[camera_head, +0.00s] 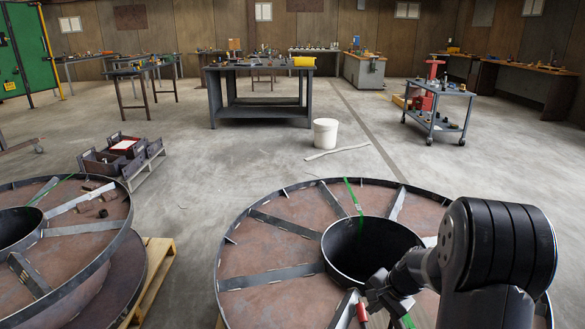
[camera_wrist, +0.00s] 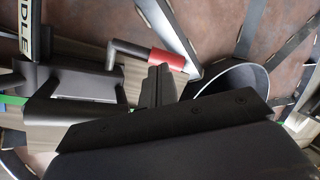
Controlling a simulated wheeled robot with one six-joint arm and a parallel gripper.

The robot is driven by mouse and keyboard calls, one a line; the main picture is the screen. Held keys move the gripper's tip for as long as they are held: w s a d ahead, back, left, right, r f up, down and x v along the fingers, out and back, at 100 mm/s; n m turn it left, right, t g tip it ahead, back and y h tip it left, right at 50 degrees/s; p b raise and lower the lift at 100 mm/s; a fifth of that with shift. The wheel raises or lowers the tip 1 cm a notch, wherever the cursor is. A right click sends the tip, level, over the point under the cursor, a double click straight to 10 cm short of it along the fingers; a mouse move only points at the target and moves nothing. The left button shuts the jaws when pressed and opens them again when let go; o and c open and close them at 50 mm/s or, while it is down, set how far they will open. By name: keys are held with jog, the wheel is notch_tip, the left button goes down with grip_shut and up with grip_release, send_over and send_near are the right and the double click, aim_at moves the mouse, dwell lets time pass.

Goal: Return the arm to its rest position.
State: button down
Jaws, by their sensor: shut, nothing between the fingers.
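My arm (camera_head: 497,245) rises at the lower right of the head view, in front of the near reel. My gripper (camera_head: 374,299) hangs low over the near side of that reel. In the wrist view my gripper (camera_wrist: 158,78) has its fingers together, with nothing held between them. A red sleeve (camera_wrist: 167,60) on a grey bent bar is right by the fingertips; I cannot tell whether they touch. The red part also shows in the head view (camera_head: 362,313), just below my gripper. The large steel reel (camera_head: 262,277) has spokes and a dark central hub (camera_head: 345,275).
A second reel (camera_head: 80,262) lies left on a wooden pallet (camera_head: 156,265). Metal bins (camera_head: 100,163), a white bucket (camera_head: 326,133), a workbench (camera_head: 255,72) and a wheeled cart (camera_head: 440,95) stand beyond. Open concrete floor lies between.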

jog(key=shift+t, duration=0.4)
jog(key=v, duration=0.3)
jog(key=s+p+v, duration=0.1)
jog(key=v, duration=0.3)
jog(key=d+f+v, duration=0.1)
jog(key=v, duration=0.2)
jog(key=shift+s+r, duration=0.4)
jog(key=shift+d, duration=0.1)
